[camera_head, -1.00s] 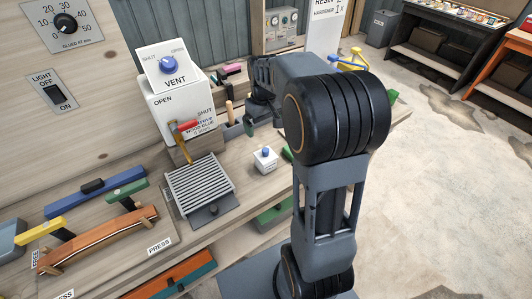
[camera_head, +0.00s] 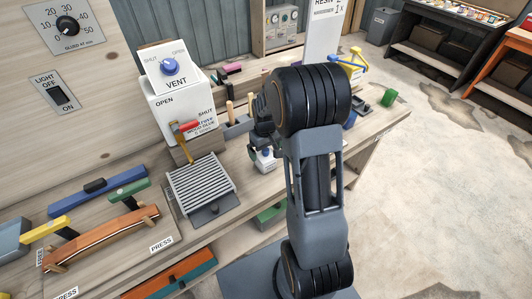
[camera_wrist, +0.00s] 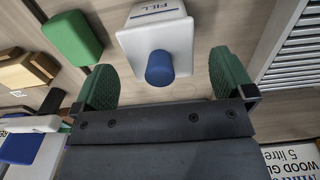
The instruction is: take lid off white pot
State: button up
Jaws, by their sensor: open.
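The white pot (camera_head: 263,165) is a small white block-shaped container on the workbench, to the right of the slatted grille. Its blue knob-like lid top is partly hidden behind my gripper in the head view. In the wrist view the white pot (camera_wrist: 160,32) has a "FILL" label and the blue knob (camera_wrist: 159,68) stands out from it towards me. My gripper (camera_wrist: 165,80) is open. Its two green-padded fingers stand apart on the left and right of the blue knob, apart from it. In the head view my gripper (camera_head: 262,140) is just above the pot.
A slatted grille (camera_head: 201,185) lies left of the pot. A white vent box (camera_head: 178,100) with a red-handled lever stands behind it. In the wrist view a green block (camera_wrist: 72,38) lies left of the pot. A white glue container (camera_wrist: 290,160) shows at lower right.

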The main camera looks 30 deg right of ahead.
jog(key=shift+f, duration=0.5)
jog(key=shift+c, duration=0.3)
jog(key=c, duration=0.9)
